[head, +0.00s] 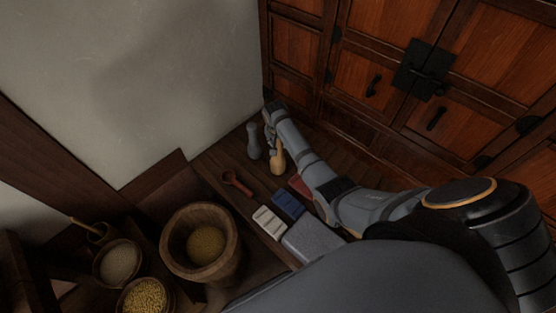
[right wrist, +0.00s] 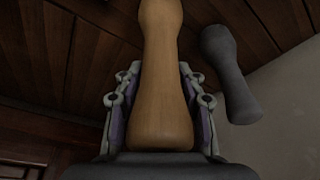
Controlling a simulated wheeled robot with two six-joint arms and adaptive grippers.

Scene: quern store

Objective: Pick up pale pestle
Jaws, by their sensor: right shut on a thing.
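The pale pestle (head: 278,161) is a tan wooden piece with a narrower waist, near the back of the low wooden surface in the head view. My right gripper (head: 271,138) is at it and shut on it. In the right wrist view the pale pestle (right wrist: 161,75) stands between the two fingers of my right gripper (right wrist: 160,108), one on each side. I cannot tell whether its lower end touches the surface. My left gripper is not in view.
A grey pestle (head: 254,142) stands close left of the pale one. A dark red spoon-like tool (head: 236,183), pale blocks (head: 268,222), a blue block (head: 288,205) and a grey block (head: 312,242) lie nearer. A wooden mortar (head: 175,248) and grain bowls stand left. A cabinet (head: 370,75) rises behind.

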